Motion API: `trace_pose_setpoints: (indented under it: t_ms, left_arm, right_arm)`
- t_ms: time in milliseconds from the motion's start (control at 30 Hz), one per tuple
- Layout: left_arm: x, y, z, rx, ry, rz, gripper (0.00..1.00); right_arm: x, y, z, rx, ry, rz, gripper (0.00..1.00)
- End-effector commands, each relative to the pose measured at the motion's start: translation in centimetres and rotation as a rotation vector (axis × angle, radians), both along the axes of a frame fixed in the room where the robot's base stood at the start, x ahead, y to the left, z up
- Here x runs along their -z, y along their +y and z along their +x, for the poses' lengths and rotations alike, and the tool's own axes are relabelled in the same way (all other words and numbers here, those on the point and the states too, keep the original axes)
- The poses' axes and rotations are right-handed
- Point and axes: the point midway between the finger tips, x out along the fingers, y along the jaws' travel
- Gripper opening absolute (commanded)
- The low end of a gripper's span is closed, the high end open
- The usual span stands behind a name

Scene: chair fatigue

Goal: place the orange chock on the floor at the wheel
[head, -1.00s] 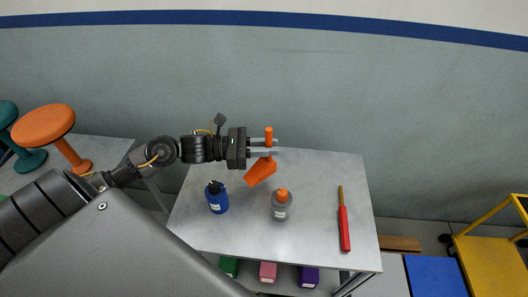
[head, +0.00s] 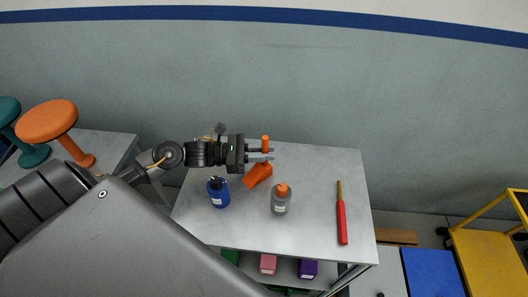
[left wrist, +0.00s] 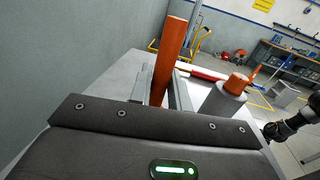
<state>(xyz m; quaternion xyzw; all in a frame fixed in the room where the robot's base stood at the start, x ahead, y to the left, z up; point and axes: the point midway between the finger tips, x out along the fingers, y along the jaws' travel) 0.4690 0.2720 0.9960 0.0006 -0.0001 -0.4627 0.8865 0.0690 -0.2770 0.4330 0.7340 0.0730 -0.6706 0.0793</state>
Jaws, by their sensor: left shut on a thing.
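I cannot tell whether the wedge touches the tabletop. In the left wrist view the chock's handle (left wrist: 174,45) stands up between the fingers, and the wedge is hidden. A yellow cart (head: 490,262) stands on the floor at the far right; a dark shape by its left corner may be a wheel. A dark arm end (left wrist: 275,130) shows in the left wrist view, probably my right; its jaws are unclear.
On the table are a blue bottle (head: 218,193), a grey bottle with an orange cap (head: 281,201) and a red-handled tool (head: 342,220). Coloured boxes sit on the shelf below. Stools (head: 46,120) stand at left. A blue panel (head: 433,272) lies beside the cart.

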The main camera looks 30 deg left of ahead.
Motion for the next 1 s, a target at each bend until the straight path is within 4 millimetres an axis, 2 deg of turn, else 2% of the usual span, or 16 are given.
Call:
trace_pose_setpoints:
  t_ms: [33,167,433,567,600,733,1000]
  left_arm:
    - [0.0,0.0,0.0,0.000,-0.001,0.001,0.23]
    - [0.0,0.0,0.0,0.000,0.000,0.000,0.40]
    - [0.0,0.0,0.0,0.000,0.000,0.000,0.40]
    - [-0.6,0.0,0.0,0.000,0.002,-0.001,0.40]
    - [0.1,0.5,-0.4,-0.001,0.003,0.003,0.40]
    - [0.4,2.5,-1.9,0.000,0.005,0.006,0.40]
    - [0.2,7.1,-5.0,0.000,0.004,0.003,0.40]
  right_arm:
    - [0.1,0.0,0.0,0.000,0.000,0.000,0.36]
    - [0.0,0.0,0.0,0.000,0.000,0.000,0.36]
    - [0.0,0.2,0.0,0.001,-0.001,0.002,0.36]
    - [-0.8,0.3,0.0,0.002,-0.001,0.004,0.36]
    - [0.0,0.4,0.0,0.002,-0.001,0.004,0.36]
    - [1.3,0.4,0.0,0.002,-0.001,0.005,0.36]
    - [3.0,0.4,0.1,0.001,-0.002,0.006,0.36]
